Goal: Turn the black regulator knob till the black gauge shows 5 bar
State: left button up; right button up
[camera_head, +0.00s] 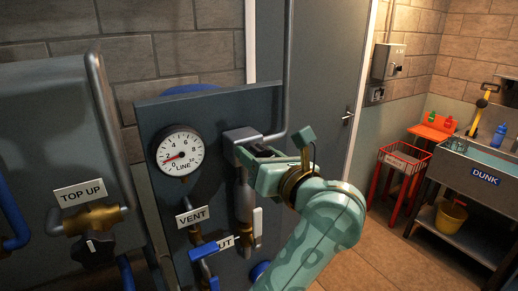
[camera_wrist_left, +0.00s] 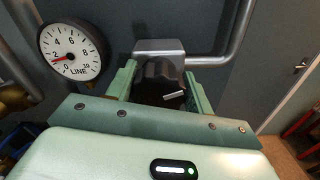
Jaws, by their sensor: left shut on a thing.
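The round gauge (camera_head: 179,151) has a black rim, a white face and the word LINE; it also shows in the left wrist view (camera_wrist_left: 72,52). Its red needle points to the left, close to the 2 mark. The black regulator knob (camera_wrist_left: 158,72) sits below a grey metal block, with a white pointer line on its front. My left gripper (camera_head: 258,153) is shut on the knob, with one green finger on each side in the wrist view. In the head view the gripper hides most of the knob. My right gripper is not in view.
The gauge and knob are on a dark panel (camera_head: 150,110) with a grey pipe (camera_head: 287,80). Below are a VENT sign (camera_head: 193,216) and a blue valve handle (camera_head: 203,251). Another black knob (camera_head: 92,248) is under TOP UP. A red stand and DUNK sink are at right.

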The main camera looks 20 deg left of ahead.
pick_arm(q)
jog(key=o, duration=1)
